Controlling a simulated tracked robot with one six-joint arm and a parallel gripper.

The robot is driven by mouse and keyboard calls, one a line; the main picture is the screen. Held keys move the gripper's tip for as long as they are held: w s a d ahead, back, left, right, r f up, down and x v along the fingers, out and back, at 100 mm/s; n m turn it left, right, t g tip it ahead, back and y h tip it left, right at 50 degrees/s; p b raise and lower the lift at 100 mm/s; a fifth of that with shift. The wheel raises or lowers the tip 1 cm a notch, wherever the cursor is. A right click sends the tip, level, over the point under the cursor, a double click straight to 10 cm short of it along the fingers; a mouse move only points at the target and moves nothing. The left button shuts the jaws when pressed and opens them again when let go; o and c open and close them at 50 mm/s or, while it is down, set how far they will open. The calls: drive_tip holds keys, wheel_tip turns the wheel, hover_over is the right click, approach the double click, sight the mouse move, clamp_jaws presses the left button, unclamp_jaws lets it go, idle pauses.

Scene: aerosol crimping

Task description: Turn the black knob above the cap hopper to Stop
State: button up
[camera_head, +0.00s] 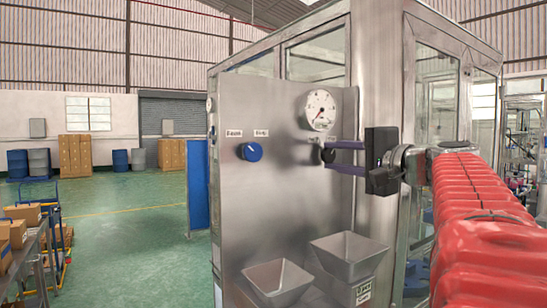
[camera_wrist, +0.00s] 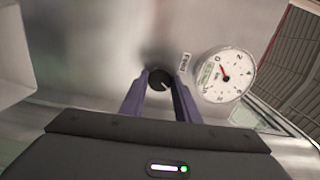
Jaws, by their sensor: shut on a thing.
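The black knob (camera_wrist: 160,80) sits on the steel panel, between the purple fingertips of my gripper (camera_wrist: 161,84) in the wrist view. My gripper is shut on the knob, with one finger on each side. In the head view the black knob (camera_head: 328,155) shows at the fingertips of my gripper (camera_head: 331,157), below a round gauge. The labels above it are mostly hidden or too small to read there. In the wrist view one label, seemingly "Feed", lies right beside the knob. A pale pointer mark shows on the knob's face.
A round gauge (camera_head: 320,110) is just above the knob and also shows close to the fingers in the wrist view (camera_wrist: 225,75). A blue knob (camera_head: 252,152) is further left on the panel. Two steel hoppers (camera_head: 279,282) (camera_head: 349,256) jut out below.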

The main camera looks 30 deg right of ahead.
drive_tip(key=shift+d+m, duration=0.15)
drive_tip(key=shift+m, duration=0.95)
drive_tip(key=shift+f, duration=0.1)
drive_tip(key=o, duration=0.7)
drive_tip(key=shift+d, duration=0.1)
drive_tip(key=o, duration=0.3)
drive_tip(key=shift+o, duration=0.2)
drive_tip(key=shift+s, duration=0.1)
drive_tip(key=s, duration=1.3)
drive_tip(key=shift+s, duration=0.35)
